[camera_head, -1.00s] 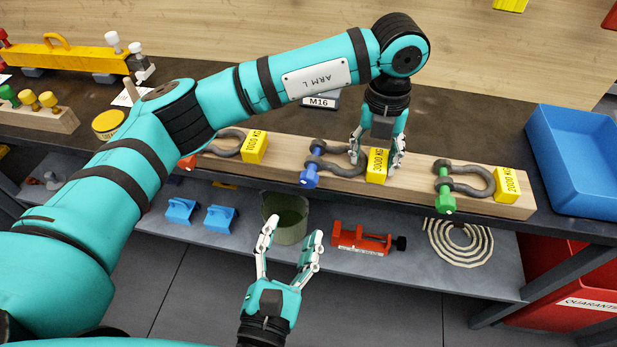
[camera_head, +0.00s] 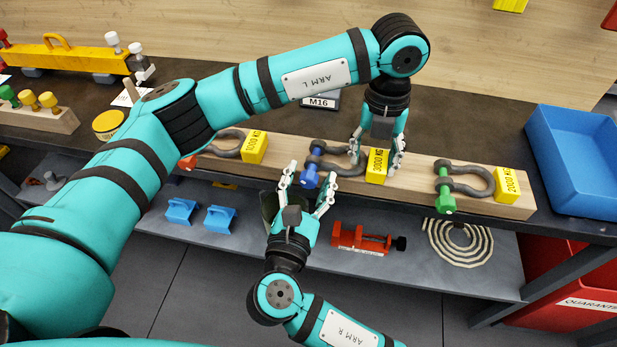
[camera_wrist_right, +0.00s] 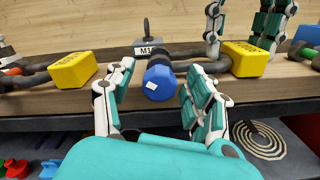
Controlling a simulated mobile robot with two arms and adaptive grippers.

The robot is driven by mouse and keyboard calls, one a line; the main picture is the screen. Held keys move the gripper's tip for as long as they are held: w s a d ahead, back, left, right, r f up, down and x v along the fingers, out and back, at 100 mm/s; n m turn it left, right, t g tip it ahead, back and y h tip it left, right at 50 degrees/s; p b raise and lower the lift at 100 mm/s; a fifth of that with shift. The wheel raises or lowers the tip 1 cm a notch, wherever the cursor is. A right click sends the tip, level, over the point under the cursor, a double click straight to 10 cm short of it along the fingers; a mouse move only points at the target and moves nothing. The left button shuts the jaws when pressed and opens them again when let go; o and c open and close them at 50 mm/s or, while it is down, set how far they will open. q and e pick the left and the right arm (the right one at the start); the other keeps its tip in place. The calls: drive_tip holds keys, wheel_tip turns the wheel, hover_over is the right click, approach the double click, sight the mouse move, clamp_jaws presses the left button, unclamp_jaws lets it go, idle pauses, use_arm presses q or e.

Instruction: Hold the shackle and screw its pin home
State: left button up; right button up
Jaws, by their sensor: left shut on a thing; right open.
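The middle shackle (camera_head: 343,168) is dark grey and lies on the wooden board, with a yellow tag (camera_head: 376,165) marked 3000 KG on it. Its blue-headed pin (camera_head: 309,178) points to the board's front edge; the blue head also shows in the right wrist view (camera_wrist_right: 159,80). My left gripper (camera_head: 378,160) comes down from above and is shut on the shackle at its tagged bow end. My right gripper (camera_head: 307,187) is open, with its fingers on either side of the blue pin head. In the right wrist view the open fingers (camera_wrist_right: 160,95) show a gap around the head.
A green-pinned shackle (camera_head: 470,182) lies to the right and a red-pinned one (camera_head: 228,145) to the left on the wooden board (camera_head: 420,185). A blue bin (camera_head: 575,165) stands at right. The lower shelf holds a red tool (camera_head: 360,238) and a coiled rope (camera_head: 460,245).

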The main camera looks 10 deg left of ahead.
drive_tip(key=shift+w, duration=0.1)
clamp_jaws()
idle(0.3)
drive_tip(key=shift+m, duration=0.4)
drive_tip(key=m, duration=0.4)
drive_tip(key=shift+m, duration=0.4)
drive_tip(key=m, duration=0.5)
drive_tip(key=shift+f, duration=0.1)
unclamp_jaws()
